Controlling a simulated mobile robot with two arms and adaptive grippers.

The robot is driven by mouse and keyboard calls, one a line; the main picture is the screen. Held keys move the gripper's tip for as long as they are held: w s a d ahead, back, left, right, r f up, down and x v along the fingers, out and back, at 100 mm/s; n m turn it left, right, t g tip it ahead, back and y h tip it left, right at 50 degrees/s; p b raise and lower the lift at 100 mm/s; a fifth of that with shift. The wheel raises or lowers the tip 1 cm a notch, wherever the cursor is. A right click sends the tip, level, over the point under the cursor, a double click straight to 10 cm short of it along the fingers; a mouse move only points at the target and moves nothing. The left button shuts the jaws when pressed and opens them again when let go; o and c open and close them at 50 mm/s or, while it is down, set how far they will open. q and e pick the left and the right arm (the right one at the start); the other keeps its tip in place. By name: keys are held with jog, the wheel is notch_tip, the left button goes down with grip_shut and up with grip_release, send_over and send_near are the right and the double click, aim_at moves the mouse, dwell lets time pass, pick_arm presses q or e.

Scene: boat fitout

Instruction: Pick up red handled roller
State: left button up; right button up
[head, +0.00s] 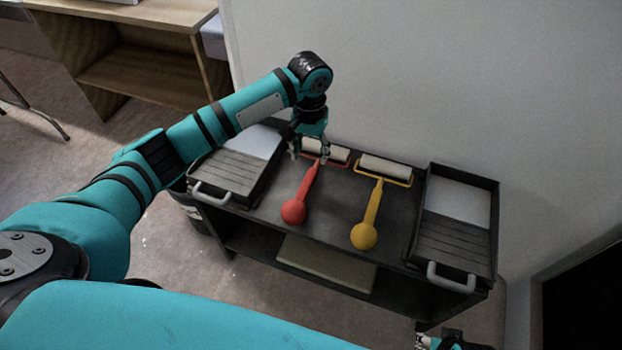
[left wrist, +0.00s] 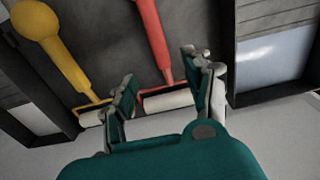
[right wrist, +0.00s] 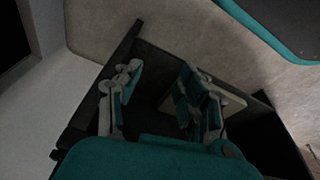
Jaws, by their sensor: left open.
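The red handled roller (head: 300,200) lies on the dark cart top, its round handle end toward me and its white roller sleeve toward the wall. My left gripper (head: 311,155) is over its sleeve end, pointing down. In the left wrist view the left gripper (left wrist: 160,95) is open, with the red roller's shaft (left wrist: 153,40) and white sleeve (left wrist: 168,101) showing between and beyond its fingers. I cannot tell whether they touch. My right gripper (right wrist: 155,95) is open and empty in the right wrist view, low beside the cart; only a bit shows at the head view's bottom edge.
A yellow handled roller (head: 368,220) lies right of the red one. Paint trays stand at the left (head: 222,178) and right (head: 456,235) of the cart top (head: 333,210). A pale board (head: 325,265) lies on the lower shelf. A wall (head: 420,80) rises behind.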

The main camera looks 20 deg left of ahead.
aim_at(311, 174)
pick_arm(q)
notch_tip(311, 174, down, 5)
jog(key=shift+f+b, duration=0.2)
jog(key=shift+b, duration=0.4)
jog(key=f, duration=0.1)
jog(key=f+b, duration=0.2)
jog(key=f, duration=0.1)
jog(key=shift+w, duration=0.25)
jog(key=shift+f, duration=0.6)
pick_arm(e)
jog(key=v, duration=0.9)
jog(key=shift+w+r+t, duration=0.3)
jog(key=shift+w, duration=0.05)
pick_arm(q)
jog(key=shift+c, duration=0.3)
pick_arm(e)
jog(key=shift+d, duration=0.1)
pick_arm(q)
grip_shut()
